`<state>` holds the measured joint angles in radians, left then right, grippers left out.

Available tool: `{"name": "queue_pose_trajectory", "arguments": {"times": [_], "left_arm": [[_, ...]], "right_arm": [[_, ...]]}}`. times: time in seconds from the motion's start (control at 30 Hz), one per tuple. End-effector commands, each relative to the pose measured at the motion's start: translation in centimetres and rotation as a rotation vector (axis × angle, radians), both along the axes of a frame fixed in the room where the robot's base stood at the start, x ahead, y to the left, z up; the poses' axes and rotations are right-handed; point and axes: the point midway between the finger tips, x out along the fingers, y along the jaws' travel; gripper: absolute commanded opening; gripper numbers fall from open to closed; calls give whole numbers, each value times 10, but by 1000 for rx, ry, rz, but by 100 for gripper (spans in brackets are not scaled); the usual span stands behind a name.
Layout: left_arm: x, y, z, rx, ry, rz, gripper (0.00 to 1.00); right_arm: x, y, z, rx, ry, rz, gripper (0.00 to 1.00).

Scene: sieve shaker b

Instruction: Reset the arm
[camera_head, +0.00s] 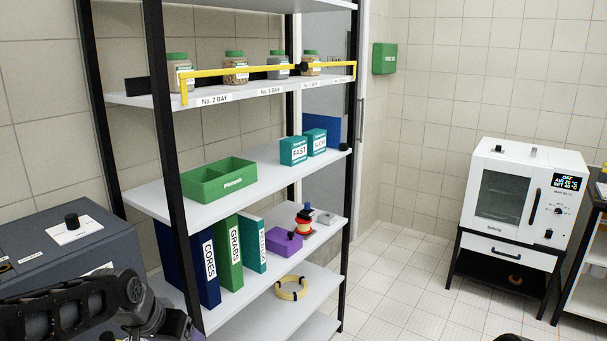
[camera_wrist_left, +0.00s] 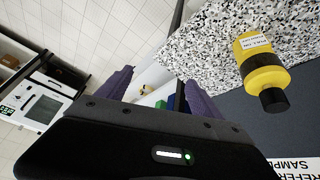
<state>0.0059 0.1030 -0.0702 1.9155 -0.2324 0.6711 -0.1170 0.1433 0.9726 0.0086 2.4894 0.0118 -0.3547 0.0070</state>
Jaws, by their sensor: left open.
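My left arm enters at the lower left of the head view, low in front of the dark grey cabinet. Its gripper is mostly cut off by the bottom edge there. In the left wrist view my left gripper (camera_wrist_left: 160,92) has its two purple fingers spread apart with nothing held between them. Shelf items show in the distance through the gap. My right gripper does not show in either view.
A shelf rack (camera_head: 150,197) with jars, boxes and binders stands close to my left arm. A dark grey cabinet (camera_head: 40,240) is at left. A white oven (camera_head: 520,195) stands right; the floor between is clear.

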Motion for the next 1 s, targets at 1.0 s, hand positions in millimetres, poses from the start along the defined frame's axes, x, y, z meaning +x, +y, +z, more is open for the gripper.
{"name": "queue_pose_trajectory", "arguments": {"times": [1.0], "left_arm": [[-279, -182, -374, -273, 469, 187, 76]], "right_arm": [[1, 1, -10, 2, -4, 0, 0]]}}
